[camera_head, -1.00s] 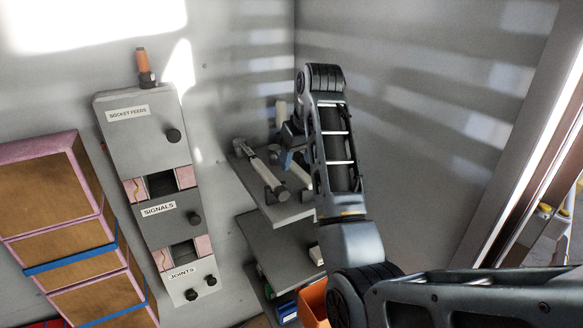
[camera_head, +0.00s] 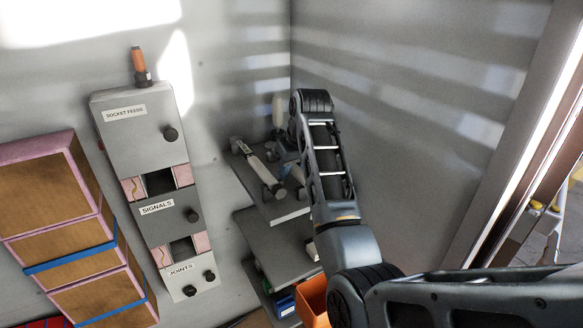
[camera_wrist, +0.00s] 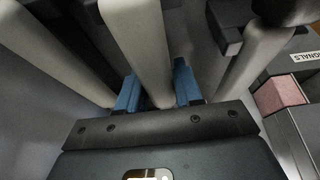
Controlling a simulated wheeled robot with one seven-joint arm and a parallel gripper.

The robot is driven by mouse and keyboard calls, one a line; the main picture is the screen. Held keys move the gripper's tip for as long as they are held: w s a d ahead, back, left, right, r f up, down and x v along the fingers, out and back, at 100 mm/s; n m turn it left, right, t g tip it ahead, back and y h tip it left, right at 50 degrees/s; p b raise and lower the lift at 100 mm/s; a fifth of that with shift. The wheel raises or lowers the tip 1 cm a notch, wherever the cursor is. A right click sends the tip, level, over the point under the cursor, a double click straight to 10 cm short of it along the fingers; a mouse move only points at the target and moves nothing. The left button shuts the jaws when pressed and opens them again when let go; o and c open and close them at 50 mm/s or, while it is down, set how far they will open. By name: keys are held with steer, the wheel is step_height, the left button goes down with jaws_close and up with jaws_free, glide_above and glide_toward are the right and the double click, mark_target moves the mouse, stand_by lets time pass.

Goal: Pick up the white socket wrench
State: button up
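Several pale, white-looking tool handles show in the wrist view. One white handle (camera_wrist: 142,45) runs down between the two blue fingertips of my gripper (camera_wrist: 158,90). The fingers stand apart on either side of it, and I cannot tell whether they touch it. Another pale handle (camera_wrist: 55,55) is to the left and one (camera_wrist: 248,72) to the right. In the head view, a pale-handled wrench (camera_head: 262,172) lies on the upper shelf (camera_head: 283,212), left of my gripper (camera_head: 290,172). A pale upright shape (camera_head: 278,110) stands behind.
A grey cabinet (camera_head: 150,135) with knobs and labels stands left of the shelf. Brown boxes (camera_head: 50,195) are further left. A lower shelf (camera_head: 275,245) and an orange bin (camera_head: 314,300) are below. The grey wall (camera_head: 420,110) is close behind my arm.

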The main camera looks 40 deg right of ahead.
jaws_close()
steer(key=shift+r, duration=0.1)
step_height(320, 180, up, 10)
steer(key=shift+f+b, duration=0.1)
steer(key=shift+b, duration=0.7)
jaws_free()
jaws_close()
stand_by(0.4)
